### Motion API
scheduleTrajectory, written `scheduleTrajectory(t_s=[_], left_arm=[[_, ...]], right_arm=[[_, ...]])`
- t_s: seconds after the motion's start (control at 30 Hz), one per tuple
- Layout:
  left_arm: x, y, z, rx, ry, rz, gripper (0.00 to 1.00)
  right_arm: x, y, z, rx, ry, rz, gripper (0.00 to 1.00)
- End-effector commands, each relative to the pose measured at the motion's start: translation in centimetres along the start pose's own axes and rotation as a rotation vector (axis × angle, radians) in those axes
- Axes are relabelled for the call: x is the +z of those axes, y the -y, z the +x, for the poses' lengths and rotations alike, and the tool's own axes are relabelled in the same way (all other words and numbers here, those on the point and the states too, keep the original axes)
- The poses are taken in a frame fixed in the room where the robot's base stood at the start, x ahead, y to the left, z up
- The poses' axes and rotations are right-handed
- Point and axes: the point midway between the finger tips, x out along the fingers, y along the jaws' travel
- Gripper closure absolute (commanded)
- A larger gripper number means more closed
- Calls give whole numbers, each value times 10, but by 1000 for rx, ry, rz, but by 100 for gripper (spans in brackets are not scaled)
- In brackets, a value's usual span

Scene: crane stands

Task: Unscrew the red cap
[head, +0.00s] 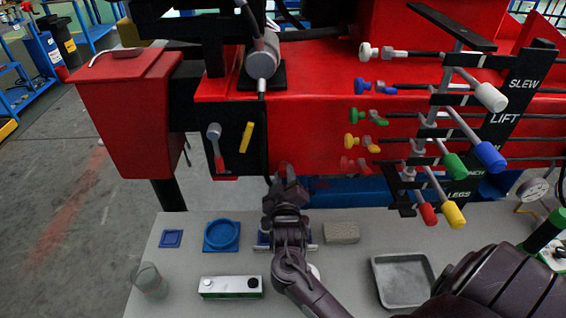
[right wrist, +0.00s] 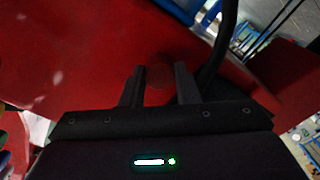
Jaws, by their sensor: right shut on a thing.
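My right gripper (head: 286,175) reaches up to the lower edge of the red crane body (head: 320,145). In the right wrist view its two fingers (right wrist: 158,88) stand on either side of a dark red, round cap (right wrist: 158,77) against the red surface. The gripper is shut on this cap. In the head view the cap is hidden by the gripper, and its thread cannot be seen. My left gripper is not in view.
Levers with coloured knobs (head: 455,214) stand to the right of the gripper. A grey table (head: 190,262) below holds a blue round dish (head: 222,236), a small blue square tray (head: 171,238), a grey block (head: 342,232) and a metal tray (head: 402,281). A dark hose runs beside the gripper.

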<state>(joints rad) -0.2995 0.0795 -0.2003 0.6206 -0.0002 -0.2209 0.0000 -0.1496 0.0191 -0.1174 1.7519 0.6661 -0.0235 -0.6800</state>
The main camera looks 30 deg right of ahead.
Motion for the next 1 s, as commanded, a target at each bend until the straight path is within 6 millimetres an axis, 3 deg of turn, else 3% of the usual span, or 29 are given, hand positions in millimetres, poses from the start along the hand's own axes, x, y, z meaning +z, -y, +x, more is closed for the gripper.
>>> scheduleTrajectory(t_s=[0.03,0.2,0.67,1.0], left_arm=[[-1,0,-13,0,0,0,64],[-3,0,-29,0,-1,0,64],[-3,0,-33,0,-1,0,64],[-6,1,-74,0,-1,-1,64]], right_arm=[[-3,-2,-1,-5,4,-49,97],[-2,-1,-1,-6,3,-190,97],[1,1,-1,-5,4,-255,97],[-2,-1,-2,-8,3,-585,97]])
